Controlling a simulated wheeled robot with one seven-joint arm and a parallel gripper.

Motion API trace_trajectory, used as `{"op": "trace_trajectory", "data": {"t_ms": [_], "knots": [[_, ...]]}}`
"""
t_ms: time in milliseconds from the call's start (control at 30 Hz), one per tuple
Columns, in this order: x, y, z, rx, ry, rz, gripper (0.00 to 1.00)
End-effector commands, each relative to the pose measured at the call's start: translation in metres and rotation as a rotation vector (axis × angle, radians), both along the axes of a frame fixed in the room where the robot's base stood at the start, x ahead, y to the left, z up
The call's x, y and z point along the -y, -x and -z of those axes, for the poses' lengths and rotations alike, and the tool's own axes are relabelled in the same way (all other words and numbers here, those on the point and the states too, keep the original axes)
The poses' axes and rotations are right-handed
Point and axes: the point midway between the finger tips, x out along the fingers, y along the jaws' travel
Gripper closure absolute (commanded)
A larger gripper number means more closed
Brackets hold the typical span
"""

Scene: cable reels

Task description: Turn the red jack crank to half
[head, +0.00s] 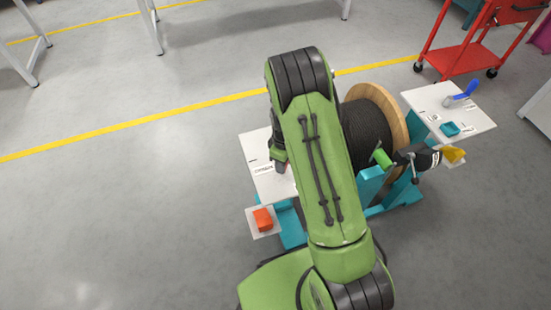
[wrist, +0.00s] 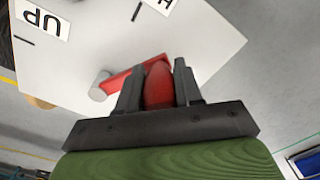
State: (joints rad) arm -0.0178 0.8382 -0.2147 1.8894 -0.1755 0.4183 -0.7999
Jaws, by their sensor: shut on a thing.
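The red jack crank (wrist: 124,78) is in the wrist view, its arm running from a grey round hub (wrist: 101,87) to a rounded red handle. My gripper (wrist: 157,82) is shut on that handle, with one dark finger on each side. The crank sits over a white plate (wrist: 205,35) with black tick marks, an "UP" label (wrist: 42,19) and a second label (wrist: 160,4) cut off by the frame edge.
A wooden cable reel (head: 395,112) with black cable stands on a teal frame (head: 292,228) right of my arm. An orange-red block (head: 263,218) is at the left plate's front. The right white plate (head: 478,120) carries a blue crank (head: 465,92). Floor at left is open.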

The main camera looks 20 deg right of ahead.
Motion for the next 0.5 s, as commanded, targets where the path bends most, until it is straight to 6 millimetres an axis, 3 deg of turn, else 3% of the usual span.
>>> {"op": "trace_trajectory", "data": {"t_ms": [500], "knots": [[0.042, 0.016, 0.001, -0.010, 0.000, -0.415, 1.00]]}}
